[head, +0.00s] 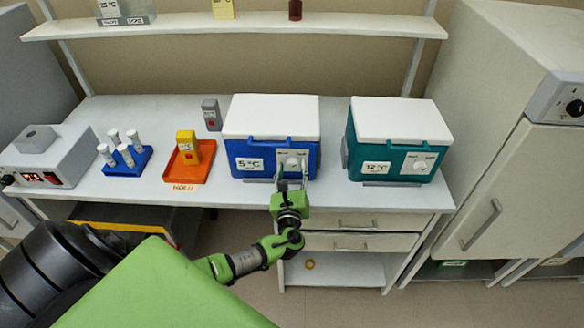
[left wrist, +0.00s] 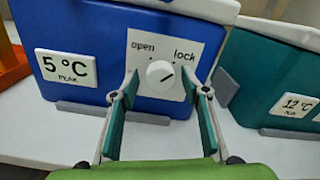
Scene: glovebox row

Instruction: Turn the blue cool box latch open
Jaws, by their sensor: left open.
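The blue cool box (head: 262,160) with a white lid stands on the bench, labelled 5 °C. Its round white latch knob (left wrist: 160,74) is on a white plate marked "open" on the left and "lock" on the right. The dark mark on the knob points up and right, toward "lock". My left gripper (head: 291,172) is in front of the box. In the left wrist view, the gripper (left wrist: 161,84) is open, with one finger on each side of the knob and a gap to both. My right gripper is in neither view.
A teal cool box (head: 362,154) labelled 12 °C stands to the right. An orange tray (head: 175,174) with a yellow device, a grey device (head: 211,115) and a blue tube rack (head: 128,162) are to the left. A shelf (head: 350,24) runs above.

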